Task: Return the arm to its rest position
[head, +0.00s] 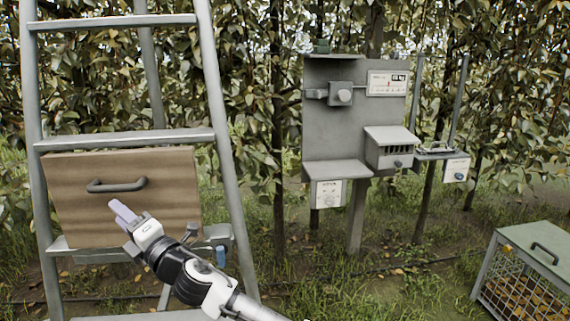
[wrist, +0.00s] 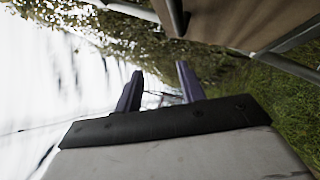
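My arm reaches up from the bottom of the head view, in front of the ladder. My gripper (head: 124,213) is in front of the lower part of a brown wooden box (head: 75,205) with a dark handle. In the wrist view my gripper (wrist: 160,88) shows two purple fingers standing apart with nothing between them. The brown box (wrist: 250,22) shows at the top right of the wrist view. I cannot tell from the head view how far the fingers are from the box.
A metal ladder (head: 128,139) stands at the left, with the box on its lower step. A grey post-mounted panel (head: 345,135) with small boxes and a shelf stands centre right. A mesh crate with a green lid (head: 530,242) is at the lower right. Grass between them is open.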

